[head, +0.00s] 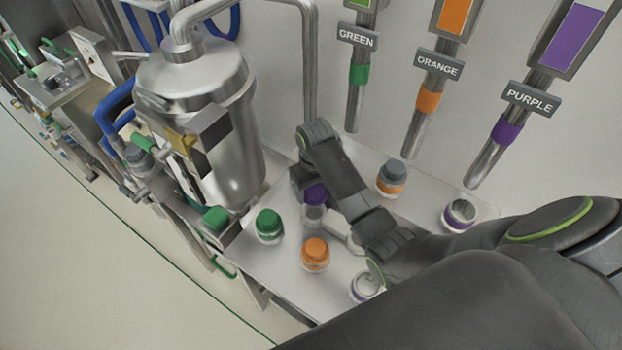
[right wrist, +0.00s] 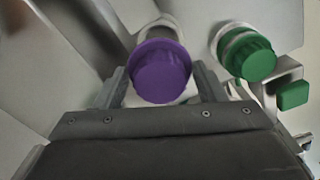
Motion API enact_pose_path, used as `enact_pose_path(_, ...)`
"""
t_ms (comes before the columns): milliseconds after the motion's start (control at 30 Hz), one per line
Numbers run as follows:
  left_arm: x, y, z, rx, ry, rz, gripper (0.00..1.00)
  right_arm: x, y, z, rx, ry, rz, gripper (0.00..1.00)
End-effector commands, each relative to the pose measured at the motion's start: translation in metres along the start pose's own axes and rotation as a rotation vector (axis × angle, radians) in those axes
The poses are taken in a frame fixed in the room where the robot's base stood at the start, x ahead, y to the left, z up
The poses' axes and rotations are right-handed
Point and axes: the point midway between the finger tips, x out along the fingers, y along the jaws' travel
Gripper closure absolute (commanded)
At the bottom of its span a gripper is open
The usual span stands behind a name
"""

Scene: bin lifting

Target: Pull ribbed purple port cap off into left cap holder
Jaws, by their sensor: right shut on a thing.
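The purple cap (head: 316,194) is between the fingers of my right gripper (head: 311,182), which is shut on it. In the head view a clear, jar-like body (head: 313,216) shows directly below the cap; I cannot tell whether the two touch. In the right wrist view the purple cap (right wrist: 161,72) sits between both fingertips of the right gripper (right wrist: 163,80), and its ribbed side shows. A pale round body (right wrist: 160,28) shows behind it. I cannot tell for sure which body is the left cap holder. My left gripper is not in view.
A green-capped jar (head: 269,226) and an orange-capped one (head: 315,254) stand close by. A grey-capped one with an orange band (head: 391,178) and uncapped purple-banded ones (head: 460,214) are on the same bench. A steel tank (head: 205,120) stands at the left.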

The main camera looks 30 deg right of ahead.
Motion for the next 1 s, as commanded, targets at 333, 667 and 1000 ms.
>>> enact_pose_path(333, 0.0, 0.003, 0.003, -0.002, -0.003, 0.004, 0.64, -0.005, -0.002, 0.001, 0.0, 0.001, 0.0, 0.67)
enact_pose_path(667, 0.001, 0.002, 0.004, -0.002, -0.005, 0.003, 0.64, 0.002, -0.001, 0.0, 0.0, 0.0, 0.0, 0.67)
enact_pose_path(1000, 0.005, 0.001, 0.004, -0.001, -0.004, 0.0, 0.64, 0.019, 0.0, -0.002, 0.0, 0.0, 0.0, 0.67)
